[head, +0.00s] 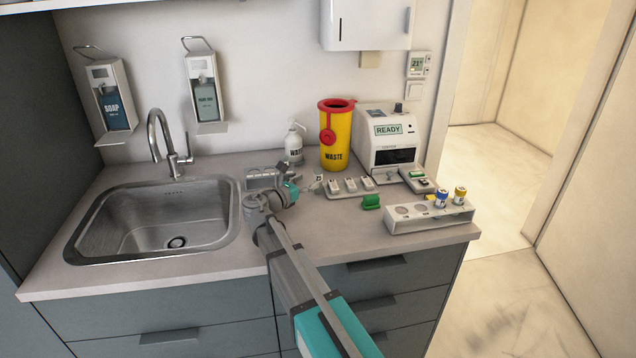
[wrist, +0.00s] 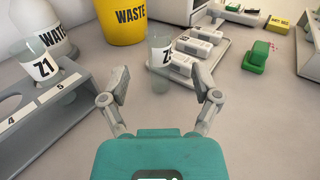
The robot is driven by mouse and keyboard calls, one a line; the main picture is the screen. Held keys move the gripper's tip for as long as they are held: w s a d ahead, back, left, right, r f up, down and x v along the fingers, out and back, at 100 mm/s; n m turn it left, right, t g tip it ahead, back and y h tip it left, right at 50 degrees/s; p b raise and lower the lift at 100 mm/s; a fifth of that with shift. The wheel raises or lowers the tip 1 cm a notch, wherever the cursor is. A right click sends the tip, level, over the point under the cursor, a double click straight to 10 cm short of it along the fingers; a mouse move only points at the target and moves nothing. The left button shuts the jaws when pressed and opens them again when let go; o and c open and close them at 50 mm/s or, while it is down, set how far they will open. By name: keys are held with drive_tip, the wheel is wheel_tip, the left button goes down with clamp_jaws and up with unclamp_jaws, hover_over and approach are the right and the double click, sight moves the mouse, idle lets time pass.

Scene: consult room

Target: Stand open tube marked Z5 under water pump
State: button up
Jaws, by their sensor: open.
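A clear open tube (wrist: 159,72) stands upright on the counter. Its white label shows a Z and a partly turned-away character that looks like a 5. It shows small in the head view (head: 318,183). My gripper (wrist: 168,92) is open and low over the counter, its fingers on either side of the tube's lower part with gaps; I cannot tell whether the tube is fully between them. The white water pump bottle (head: 293,148) stands behind near the wall; its lower body shows in the wrist view (wrist: 45,22). A tube marked Z1 (wrist: 40,62) sits in a grey rack (wrist: 70,82).
A yellow waste bin (head: 335,145) stands right of the pump. A tray with white pieces (head: 338,193), a green block (head: 371,202), a white machine (head: 390,143) and a vial rack (head: 405,222) lie right. The sink (head: 150,225) is left.

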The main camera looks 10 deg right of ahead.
sight(315, 175)
drive_tip(key=shift+d, duration=0.1)
drive_tip(key=shift+x, duration=2.55)
drive_tip(key=shift+r, duration=0.1)
drive_tip(key=c, duration=0.9)
drive_tip(key=shift+r, duration=0.2)
drive_tip(key=r+p, duration=0.2)
drive_tip(key=shift+p, duration=0.3)
drive_tip(key=s+r+p, duration=0.3)
drive_tip(key=s, duration=0.1)
drive_tip(key=s+r+p, duration=0.4)
drive_tip(key=s, duration=0.1)
drive_tip(key=s+r+p, duration=0.3)
drive_tip(key=s, duration=0.2)
drive_tip(key=shift+r+p, duration=0.3)
drive_tip(key=shift+r, duration=0.05)
